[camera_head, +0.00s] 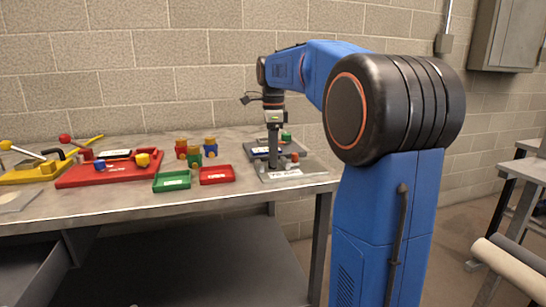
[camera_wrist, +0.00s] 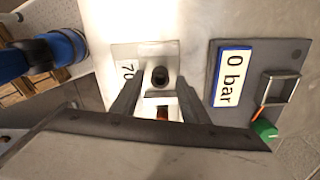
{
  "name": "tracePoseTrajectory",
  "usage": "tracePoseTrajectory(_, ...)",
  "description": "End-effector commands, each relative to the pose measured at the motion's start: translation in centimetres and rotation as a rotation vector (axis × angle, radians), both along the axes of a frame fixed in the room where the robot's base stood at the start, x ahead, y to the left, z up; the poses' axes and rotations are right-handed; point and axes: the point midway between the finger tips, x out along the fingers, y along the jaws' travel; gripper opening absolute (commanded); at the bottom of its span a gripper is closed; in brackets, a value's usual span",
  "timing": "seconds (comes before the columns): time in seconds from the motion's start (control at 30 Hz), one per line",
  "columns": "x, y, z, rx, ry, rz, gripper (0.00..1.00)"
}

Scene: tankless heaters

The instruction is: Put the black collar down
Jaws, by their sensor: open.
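My gripper (camera_head: 273,150) points down over the right end of the workbench, low above the grey plate there. In the wrist view its two fingers (camera_wrist: 156,90) stand apart, with a gap on both sides of what lies between them. A small dark round piece (camera_wrist: 160,76), which looks like the black collar, sits on a pale labelled plate (camera_wrist: 122,52) just beyond the fingertips. I cannot tell whether it touches either finger. An orange-brown piece (camera_wrist: 162,113) shows between the fingers. In the head view the collar is hidden or too small to make out.
A grey unit reading "0 bar" (camera_wrist: 234,77) with a green knob (camera_wrist: 264,129) stands close beside the fingers. Green (camera_head: 172,182) and red (camera_head: 217,175) trays lie to the left, with coloured fittings (camera_head: 210,148) behind. A red board (camera_head: 85,175) lies farther left. The brick wall closes the back.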

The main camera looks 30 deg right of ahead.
Motion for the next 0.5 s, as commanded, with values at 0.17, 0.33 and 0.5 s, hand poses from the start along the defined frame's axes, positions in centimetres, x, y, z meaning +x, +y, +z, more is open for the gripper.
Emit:
tracePoseTrajectory(0.17,0.1,0.0,2.9,-0.001,-0.004,0.000,0.41)
tracePoseTrajectory(0.33,0.1,0.0,6.2,-0.001,-0.002,0.000,0.41)
tracePoseTrajectory(0.5,0.1,0.0,9.1,-0.001,-0.002,0.000,0.41)
